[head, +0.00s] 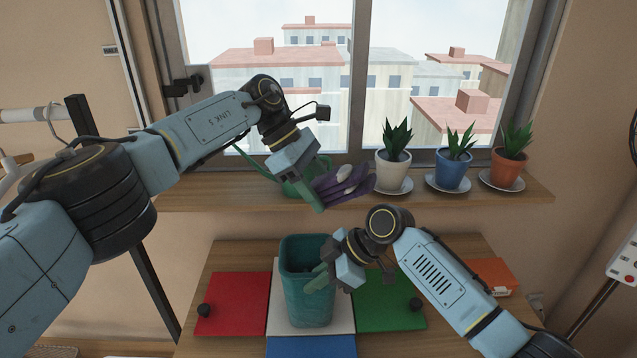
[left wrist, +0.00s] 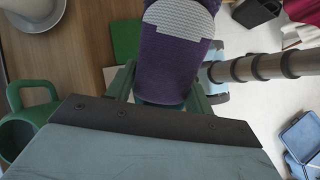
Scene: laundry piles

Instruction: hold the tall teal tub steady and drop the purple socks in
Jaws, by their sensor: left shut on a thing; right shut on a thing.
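The tall teal tub (head: 308,290) stands upright on a white square on the table. My right gripper (head: 322,277) is shut on the tub's right wall near the rim. My left gripper (head: 318,199) is raised above and slightly right of the tub, in front of the sill. It is shut on the purple socks (head: 348,186), which stick out to the right with pale grey patches. In the left wrist view the purple socks (left wrist: 175,50) sit between the green fingers. The inside bottom of the tub is hidden.
Red (head: 236,300), green (head: 385,312) and blue (head: 310,347) squares surround the tub. An orange box (head: 490,274) lies at the table's right. Three potted plants stand on the sill (head: 240,190), and a green watering can (head: 300,187) is partly hidden behind my left gripper.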

